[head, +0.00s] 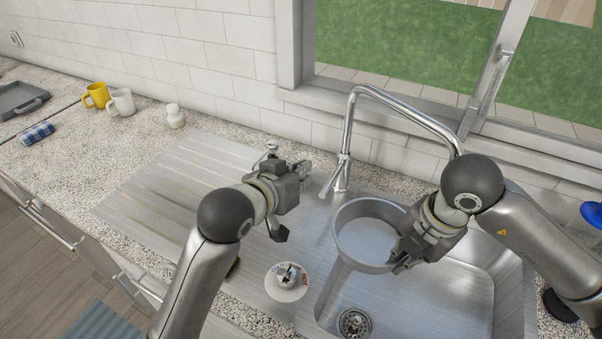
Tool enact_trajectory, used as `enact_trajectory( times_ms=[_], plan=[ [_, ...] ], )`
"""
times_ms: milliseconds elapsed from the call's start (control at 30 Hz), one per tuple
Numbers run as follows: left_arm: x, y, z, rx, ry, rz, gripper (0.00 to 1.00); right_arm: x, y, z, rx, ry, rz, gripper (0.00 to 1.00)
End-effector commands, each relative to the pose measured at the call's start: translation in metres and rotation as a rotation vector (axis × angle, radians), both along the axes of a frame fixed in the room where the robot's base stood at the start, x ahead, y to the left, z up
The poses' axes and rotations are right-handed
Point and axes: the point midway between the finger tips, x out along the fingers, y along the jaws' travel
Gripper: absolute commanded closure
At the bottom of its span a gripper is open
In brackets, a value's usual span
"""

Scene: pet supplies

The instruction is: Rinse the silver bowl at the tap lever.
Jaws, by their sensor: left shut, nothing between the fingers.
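The silver bowl (357,228) is in the sink basin's upper part, below the tap spout, with its open side up. My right gripper (398,263) is at the bowl's right rim and looks shut on it; the exact contact is partly hidden. The silver tap (350,125) stands behind the sink, its spout arching right behind my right arm. Its lever (329,186) angles down and left from the tap's base. My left gripper (302,174) is shut and empty, just left of the lever, with a visible gap. No water stream is visible.
The sink basin (450,300) has a drain (354,323). A white disc marked HOT (287,290) with a metal knob lies left of it. The ribbed drainboard (165,185) is mostly clear. Yellow (97,95) and white (121,103) mugs and a white shaker (174,116) stand farther left.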

Motion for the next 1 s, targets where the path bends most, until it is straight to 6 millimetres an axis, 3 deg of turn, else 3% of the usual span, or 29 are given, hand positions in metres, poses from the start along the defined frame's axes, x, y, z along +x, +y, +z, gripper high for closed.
enact_trajectory(
  times_ms=[367,1000],
  plan=[
    [0.000,0.000,0.002,0.000,0.000,0.000,1.00,0.000,0.002,0.002,0.001,-0.002,0.001,1.00],
    [0.000,0.000,0.035,0.000,0.000,0.000,1.00,-0.017,0.043,0.040,0.002,-0.002,0.002,1.00]
  ],
)
